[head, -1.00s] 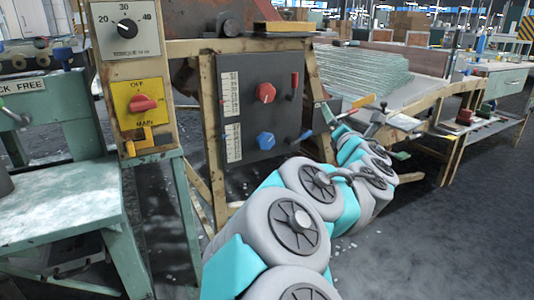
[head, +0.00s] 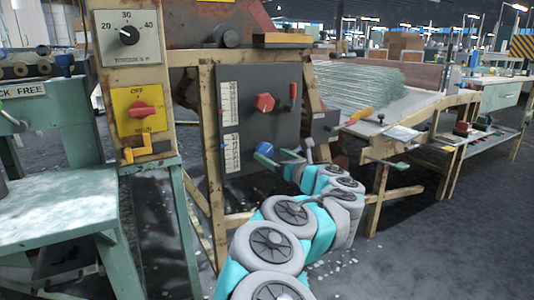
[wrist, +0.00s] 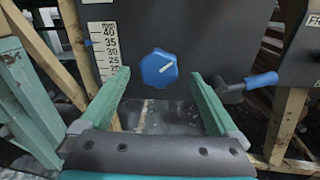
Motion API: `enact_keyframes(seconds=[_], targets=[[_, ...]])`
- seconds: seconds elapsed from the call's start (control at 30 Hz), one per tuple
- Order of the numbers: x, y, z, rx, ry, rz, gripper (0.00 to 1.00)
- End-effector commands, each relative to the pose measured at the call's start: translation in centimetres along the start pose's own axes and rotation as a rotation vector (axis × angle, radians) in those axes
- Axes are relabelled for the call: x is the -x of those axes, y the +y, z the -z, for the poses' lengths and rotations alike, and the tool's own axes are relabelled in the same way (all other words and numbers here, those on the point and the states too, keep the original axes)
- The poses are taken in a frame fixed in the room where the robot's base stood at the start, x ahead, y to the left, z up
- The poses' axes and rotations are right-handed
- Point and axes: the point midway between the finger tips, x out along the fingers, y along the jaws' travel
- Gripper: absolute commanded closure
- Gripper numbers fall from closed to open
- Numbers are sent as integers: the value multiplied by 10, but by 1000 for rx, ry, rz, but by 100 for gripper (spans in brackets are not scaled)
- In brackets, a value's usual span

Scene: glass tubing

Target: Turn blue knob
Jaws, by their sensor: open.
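The blue knob (head: 264,149) sits low on the dark grey panel (head: 240,112), below a red knob. It is partly covered by my gripper in the head view. In the wrist view the blue knob (wrist: 159,68) has a pale pointer line tilted up to the right. My gripper (wrist: 160,74) is open, its two green fingers wide apart, one on each side of the knob in the picture. They do not appear to touch it. In the head view my gripper (head: 274,160) is just in front of the knob.
A red knob (head: 264,102) and red lever (head: 293,91) are higher on the panel. A blue-handled lever (wrist: 262,81) is close to the right finger. A wooden post (head: 211,140) stands left of the panel. A yellow switch plate (head: 139,110) is further left.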

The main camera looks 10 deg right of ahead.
Motion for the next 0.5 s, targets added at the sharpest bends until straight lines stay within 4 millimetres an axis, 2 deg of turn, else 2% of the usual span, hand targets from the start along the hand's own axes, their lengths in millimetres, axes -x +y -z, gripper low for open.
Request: enact_keyframes(seconds=[0.2,0.5], targets=[[-27,0,0,-3,-2,-1,4],[-35,1,-1,0,-2,-1,4]])
